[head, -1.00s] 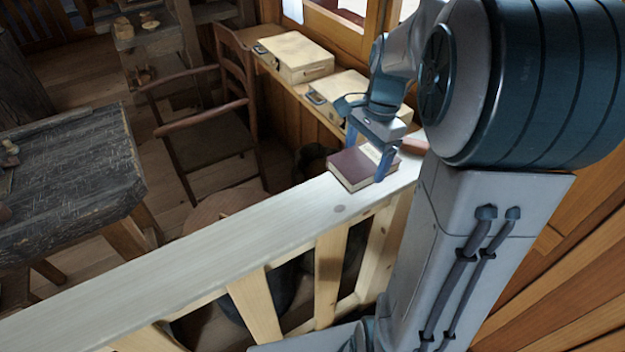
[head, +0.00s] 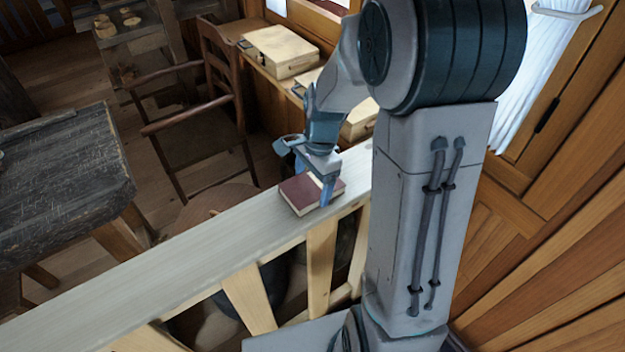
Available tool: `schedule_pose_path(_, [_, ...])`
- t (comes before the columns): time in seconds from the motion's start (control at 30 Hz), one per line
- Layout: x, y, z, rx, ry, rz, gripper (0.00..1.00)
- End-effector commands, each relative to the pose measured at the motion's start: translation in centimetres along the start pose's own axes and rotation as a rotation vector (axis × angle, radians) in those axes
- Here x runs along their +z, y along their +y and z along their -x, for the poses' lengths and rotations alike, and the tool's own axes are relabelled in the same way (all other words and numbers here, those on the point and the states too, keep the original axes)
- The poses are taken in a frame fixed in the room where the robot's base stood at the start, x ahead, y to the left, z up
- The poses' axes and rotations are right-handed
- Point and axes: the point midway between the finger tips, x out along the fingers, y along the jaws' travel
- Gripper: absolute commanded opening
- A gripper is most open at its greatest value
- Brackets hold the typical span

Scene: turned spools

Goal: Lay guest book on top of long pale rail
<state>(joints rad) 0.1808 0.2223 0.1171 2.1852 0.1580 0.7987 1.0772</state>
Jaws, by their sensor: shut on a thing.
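The guest book (head: 300,196) is a dark maroon book with pale page edges. It is at the far part of the long pale rail (head: 190,255), over the rail's flat top. I cannot tell whether it touches the rail or hangs just above it. My gripper (head: 327,188) is shut on the book at its right side, with one blue finger showing in front of the near edge. The other finger is mostly hidden behind the hand and book.
A wooden chair (head: 190,120) stands behind the rail. A dark worn table (head: 60,175) is at the left. Pale cases (head: 281,52) lie on the window ledge. The rail's top is clear left of the book.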

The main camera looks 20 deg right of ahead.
Motion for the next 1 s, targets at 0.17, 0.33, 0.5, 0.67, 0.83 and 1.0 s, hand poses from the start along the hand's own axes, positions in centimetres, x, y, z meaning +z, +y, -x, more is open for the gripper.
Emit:
schedule_pose_path(0.17, [-0.1, 0.0, -0.3, -0.001, 0.000, 0.000, 0.52])
schedule_pose_path(0.33, [-0.1, 0.0, -0.2, 0.000, 0.000, 0.000, 1.00])
schedule_pose_path(0.5, [-0.1, 0.0, -0.1, -0.001, 0.000, 0.000, 1.00])
schedule_pose_path(0.67, [-0.1, -0.1, 1.1, -0.005, 0.003, 0.000, 1.00])
schedule_pose_path(0.83, [-0.1, -0.1, 4.6, -0.006, 0.003, 0.000, 1.00])
schedule_pose_path(1.0, [-0.1, -0.1, 8.3, -0.006, 0.003, 0.000, 1.00])
